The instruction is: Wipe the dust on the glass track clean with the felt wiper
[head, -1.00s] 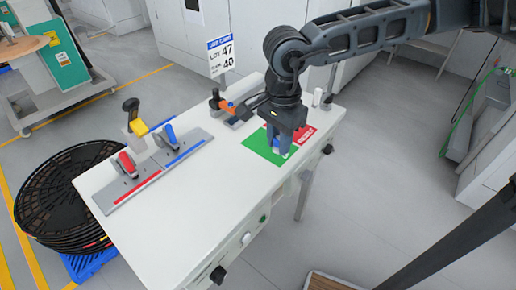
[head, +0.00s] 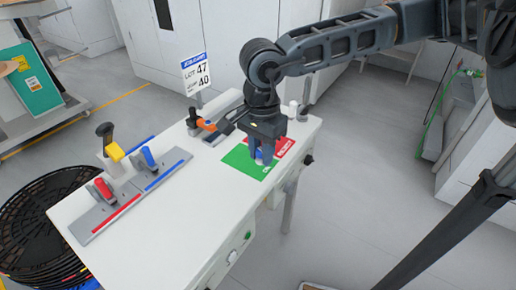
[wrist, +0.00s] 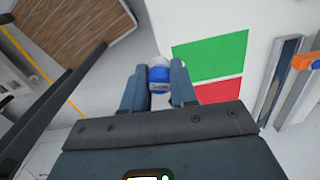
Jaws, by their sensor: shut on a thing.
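My gripper (head: 263,158) is over the green and red mat (head: 240,164) on the white table. Its fingers also show in the wrist view (wrist: 159,88), shut on a small blue and white object (wrist: 159,76) with a label. I cannot tell whether this object touches the mat or is the felt wiper. A grey strip (wrist: 285,80) that may be the glass track lies beyond the mat in the wrist view, with an orange part (wrist: 304,62) beside it. The orange part also shows in the head view (head: 206,125). I cannot make out dust.
Red (head: 104,190) and blue (head: 149,157) clamp handles stand on grey plates at the table's left. A yellow and black tool (head: 111,143) stands behind them. A lot card (head: 196,74) rises at the back. The table's near middle (head: 180,225) is clear. Black reels (head: 45,230) are stacked left.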

